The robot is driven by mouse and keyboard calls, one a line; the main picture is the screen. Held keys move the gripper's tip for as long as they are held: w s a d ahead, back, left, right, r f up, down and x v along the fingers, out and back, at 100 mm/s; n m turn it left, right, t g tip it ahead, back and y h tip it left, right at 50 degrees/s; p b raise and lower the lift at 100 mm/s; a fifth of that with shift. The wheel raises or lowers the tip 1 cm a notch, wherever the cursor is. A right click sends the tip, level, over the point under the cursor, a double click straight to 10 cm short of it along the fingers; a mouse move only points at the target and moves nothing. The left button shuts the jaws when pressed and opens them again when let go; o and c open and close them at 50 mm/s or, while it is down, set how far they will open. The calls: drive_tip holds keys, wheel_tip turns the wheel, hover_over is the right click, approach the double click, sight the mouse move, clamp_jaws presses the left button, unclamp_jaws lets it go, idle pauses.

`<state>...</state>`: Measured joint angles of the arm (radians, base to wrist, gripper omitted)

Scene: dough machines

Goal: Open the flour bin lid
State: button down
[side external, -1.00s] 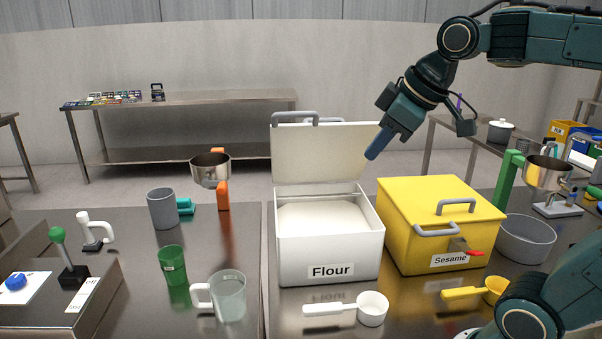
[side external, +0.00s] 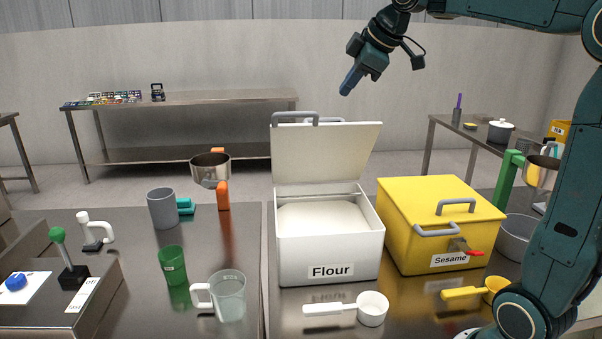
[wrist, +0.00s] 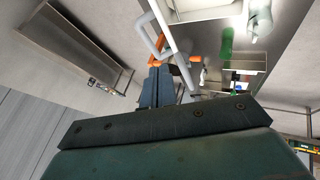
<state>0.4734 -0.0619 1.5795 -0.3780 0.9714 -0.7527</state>
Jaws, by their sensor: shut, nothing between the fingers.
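The white flour bin (side external: 330,245) stands on the steel counter with a "Flour" label on its front. Its lid (side external: 328,152) stands open, upright at the back, and white flour (side external: 322,215) shows inside. The lid's grey handle (side external: 294,119) is at its top edge. My gripper (side external: 346,90) is in the air above the lid, apart from it, with its fingers shut and empty. In the wrist view the shut fingers (wrist: 158,88) show, with a grey handle (wrist: 150,38) and a white edge beyond them.
The yellow sesame bin (side external: 435,225) stands closed to the right of the flour bin. A white scoop (side external: 370,308) and a yellow scoop (side external: 492,291) lie in front. Cups and a jug (side external: 229,296) stand at the left. The air around my gripper is clear.

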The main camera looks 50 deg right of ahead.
drive_tip(key=shift+x, duration=4.95)
drive_tip(key=shift+w+d+r, duration=0.1)
drive_tip(key=shift+w+d+r, duration=0.4)
drive_tip(key=shift+w+d, duration=0.15)
drive_tip(key=shift+d, duration=0.05)
drive_tip(key=w+d+r, duration=0.2)
drive_tip(key=w+d, duration=0.6)
drive_tip(key=shift+w+d, duration=0.25)
drive_tip(key=shift+w, duration=0.05)
drive_tip(key=shift+r, duration=0.1)
